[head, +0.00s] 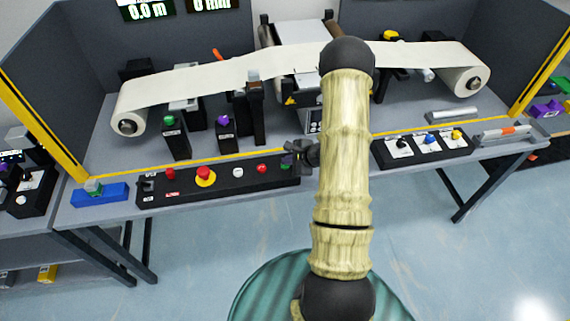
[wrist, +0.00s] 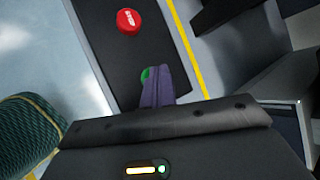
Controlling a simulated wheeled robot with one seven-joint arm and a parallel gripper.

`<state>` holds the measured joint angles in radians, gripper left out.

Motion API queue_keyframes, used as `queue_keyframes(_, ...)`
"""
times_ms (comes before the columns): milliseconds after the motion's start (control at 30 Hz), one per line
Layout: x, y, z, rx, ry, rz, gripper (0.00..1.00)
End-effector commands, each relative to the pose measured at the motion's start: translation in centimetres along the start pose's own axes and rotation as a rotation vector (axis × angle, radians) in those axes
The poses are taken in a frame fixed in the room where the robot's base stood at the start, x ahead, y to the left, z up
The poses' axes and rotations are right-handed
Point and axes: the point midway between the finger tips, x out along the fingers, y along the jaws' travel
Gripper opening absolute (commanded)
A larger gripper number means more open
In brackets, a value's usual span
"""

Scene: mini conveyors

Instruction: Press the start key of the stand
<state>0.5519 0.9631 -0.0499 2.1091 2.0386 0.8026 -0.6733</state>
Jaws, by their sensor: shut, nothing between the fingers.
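The stand's black control panel (head: 218,182) runs along the front edge of the bench. A green key (head: 286,166) sits at its right end, partly hidden by my gripper. In the wrist view the green key (wrist: 145,73) shows just past the fingertips, its right part covered by them. My gripper (head: 289,158) is shut and empty, with its purple-grey fingers (wrist: 155,84) at the green key. I cannot tell whether they touch it. A red key (head: 262,168) lies just left of it; it also shows in the wrist view (wrist: 129,21).
A second black panel (head: 424,146) stands right of my arm. A white web (head: 220,73) spans the bench behind. Upright black posts (head: 176,139) stand behind the panel.

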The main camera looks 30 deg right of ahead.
Motion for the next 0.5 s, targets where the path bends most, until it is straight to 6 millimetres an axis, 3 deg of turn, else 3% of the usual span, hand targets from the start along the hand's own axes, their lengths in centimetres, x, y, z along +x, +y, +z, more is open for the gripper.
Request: queue_keyframes(500, -0.27, -0.15, 0.16, 0.000, 0.001, 0.001, 0.00)
